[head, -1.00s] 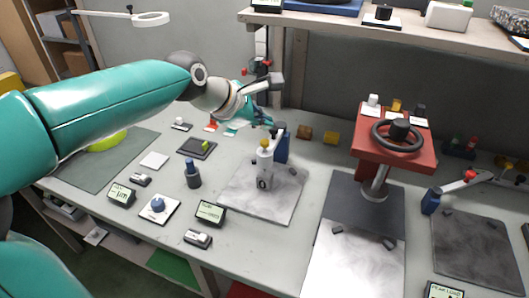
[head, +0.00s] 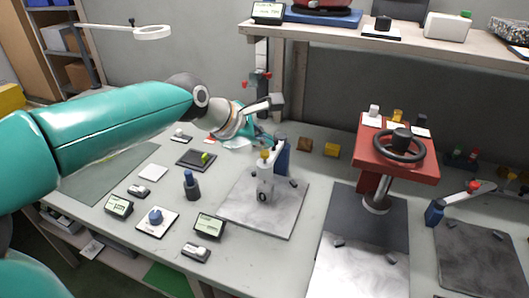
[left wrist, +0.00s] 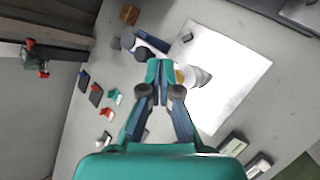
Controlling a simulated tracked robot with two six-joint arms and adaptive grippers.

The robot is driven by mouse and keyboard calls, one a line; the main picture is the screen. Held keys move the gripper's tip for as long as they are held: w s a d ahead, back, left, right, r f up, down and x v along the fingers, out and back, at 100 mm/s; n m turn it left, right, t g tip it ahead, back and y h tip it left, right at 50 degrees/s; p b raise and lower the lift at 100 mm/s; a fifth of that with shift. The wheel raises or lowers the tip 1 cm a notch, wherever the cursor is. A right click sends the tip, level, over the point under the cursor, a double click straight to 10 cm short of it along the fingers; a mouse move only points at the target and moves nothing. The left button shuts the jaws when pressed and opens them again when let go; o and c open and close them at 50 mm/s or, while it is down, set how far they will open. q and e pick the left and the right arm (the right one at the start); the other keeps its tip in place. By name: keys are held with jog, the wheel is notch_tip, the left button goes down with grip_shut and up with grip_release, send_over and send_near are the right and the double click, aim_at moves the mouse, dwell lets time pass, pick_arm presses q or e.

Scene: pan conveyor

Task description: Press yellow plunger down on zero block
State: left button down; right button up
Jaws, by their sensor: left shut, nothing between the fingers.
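The zero block (head: 265,188) is a pale upright piece marked 0 on a light grey plate (head: 238,207) in the head view. The yellow plunger (head: 265,154) stands up from its top. My left gripper (head: 266,138) is shut and empty, just above and behind the plunger; I cannot tell whether they touch. In the left wrist view, the shut fingertips (left wrist: 160,66) are beside the pale block (left wrist: 197,77), with a bit of the yellow plunger (left wrist: 179,76) showing past them. My right gripper is not in view.
A blue post (head: 283,160) with a grey arm stands close behind the block. A red press with a black handwheel (head: 400,147) is to the right. A dark blue knob on a stand (head: 191,184) and a small display (head: 209,225) are to the left.

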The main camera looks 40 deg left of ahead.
aim_at(264, 154)
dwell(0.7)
pick_arm(q)
jog(key=shift+f, duration=0.35)
jog(key=shift+f+b, duration=0.85)
jog(key=shift+f, duration=0.15)
dwell(0.8)
jog(key=shift+s+d+f, duration=0.1)
jog(key=shift+s+f, duration=0.1)
jog(key=shift+f, duration=0.3)
dwell(0.5)
jog(key=shift+w+r+p, duration=0.15)
jog(key=shift+r+p, duration=0.6)
jog(key=shift+r, duration=0.25)
jog(key=shift+r+p, duration=0.45)
jog(key=shift+r, duration=0.2)
